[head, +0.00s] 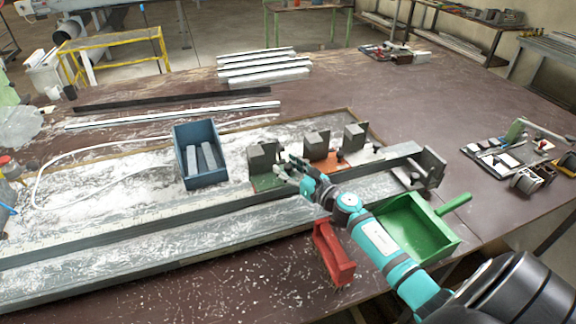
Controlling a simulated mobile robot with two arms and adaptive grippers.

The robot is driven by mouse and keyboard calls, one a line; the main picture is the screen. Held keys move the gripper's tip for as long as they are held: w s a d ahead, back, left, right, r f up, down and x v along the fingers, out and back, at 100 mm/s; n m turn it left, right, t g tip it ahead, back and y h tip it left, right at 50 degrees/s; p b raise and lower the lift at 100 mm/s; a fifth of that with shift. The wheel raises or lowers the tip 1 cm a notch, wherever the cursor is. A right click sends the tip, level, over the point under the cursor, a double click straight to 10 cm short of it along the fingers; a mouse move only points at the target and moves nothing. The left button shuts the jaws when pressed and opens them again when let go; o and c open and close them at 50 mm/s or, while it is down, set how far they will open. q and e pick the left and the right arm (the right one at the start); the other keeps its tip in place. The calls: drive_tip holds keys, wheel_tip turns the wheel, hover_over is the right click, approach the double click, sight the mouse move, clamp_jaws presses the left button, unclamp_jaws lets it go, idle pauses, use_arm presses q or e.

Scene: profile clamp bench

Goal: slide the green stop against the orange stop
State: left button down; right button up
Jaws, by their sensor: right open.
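The green stop (262,163) is a grey block on a green base, standing on the rail in the middle of the bench. The orange stop (317,146), a similar grey block on an orange base, stands to its right with a gap between them. My right gripper (285,170) is open, at the right side of the green stop, in front of the gap. I cannot tell whether its fingers touch the green stop; my gripper hides part of its base. My left gripper is not in view.
A third grey stop (354,137) stands right of the orange one, and a grey end clamp (428,168) beyond it. A blue bin (184,168) with grey bars is at left. A green dustpan (415,228) and red block (334,253) lie near my right arm.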

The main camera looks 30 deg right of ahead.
clamp_jaws()
idle(0.3)
drive_tip(key=shift+w+f, duration=0.2)
drive_tip(key=shift+f, duration=0.15)
